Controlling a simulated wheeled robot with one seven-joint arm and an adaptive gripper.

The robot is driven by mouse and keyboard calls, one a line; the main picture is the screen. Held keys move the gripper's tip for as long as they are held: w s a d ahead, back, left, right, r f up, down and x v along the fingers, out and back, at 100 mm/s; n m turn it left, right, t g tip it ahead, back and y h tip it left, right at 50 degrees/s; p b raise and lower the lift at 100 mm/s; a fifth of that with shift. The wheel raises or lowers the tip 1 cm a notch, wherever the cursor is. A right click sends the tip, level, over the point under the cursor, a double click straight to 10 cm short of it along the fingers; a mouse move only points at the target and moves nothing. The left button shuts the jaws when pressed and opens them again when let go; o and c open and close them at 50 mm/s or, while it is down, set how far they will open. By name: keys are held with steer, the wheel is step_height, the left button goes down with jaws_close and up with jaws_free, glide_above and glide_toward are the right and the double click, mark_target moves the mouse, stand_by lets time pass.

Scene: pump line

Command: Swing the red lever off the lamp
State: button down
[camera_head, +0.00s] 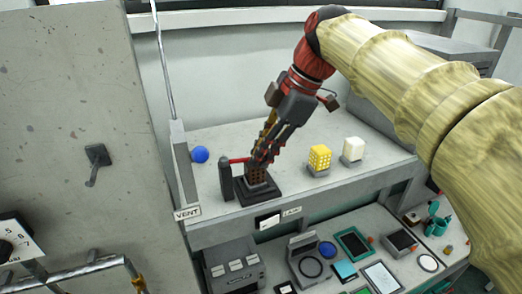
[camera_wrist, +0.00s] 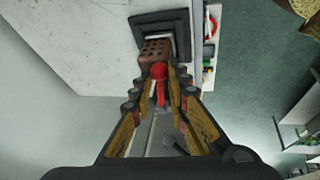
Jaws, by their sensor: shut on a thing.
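The red lever (camera_head: 239,160) shows in the head view as a short red bar running from a dark upright post (camera_head: 226,182) toward the lamp. The lamp (camera_head: 257,176) is a brown perforated block on a black stepped base (camera_head: 262,194). My gripper (camera_head: 264,156) reaches down over the lamp, and its fingers hide part of the lever and lamp. In the wrist view my gripper (camera_wrist: 160,82) is shut on the red lever (camera_wrist: 160,72), whose round red end lies between the fingertips, in front of the lamp's perforated block (camera_wrist: 154,50).
A blue ball (camera_head: 200,155) lies left on the shelf (camera_head: 294,150). A grey panel (camera_head: 90,130) rises at the left. A lower bench holds several devices, including a grey box (camera_head: 234,267).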

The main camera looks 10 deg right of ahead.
steer(key=s+m+t+b, duration=0.1)
steer(key=s+m+b, duration=0.1)
steer(key=m+b, duration=0.1)
steer(key=shift+s+a+h, duration=0.1)
steer(key=shift+a+h, duration=0.05)
steer(key=shift+h, duration=0.25)
steer(key=s+a+m+t+h+b, duration=0.2)
steer(key=s+a+m+h+b, duration=0.1)
steer(key=m, duration=0.7)
steer(key=shift+s+a+h, duration=0.3)
steer(key=shift+s+a, duration=0.2)
steer(key=shift+s, duration=0.65)
steer(key=shift+r, duration=0.1)
steer(key=c, duration=1.9)
jaws_free()
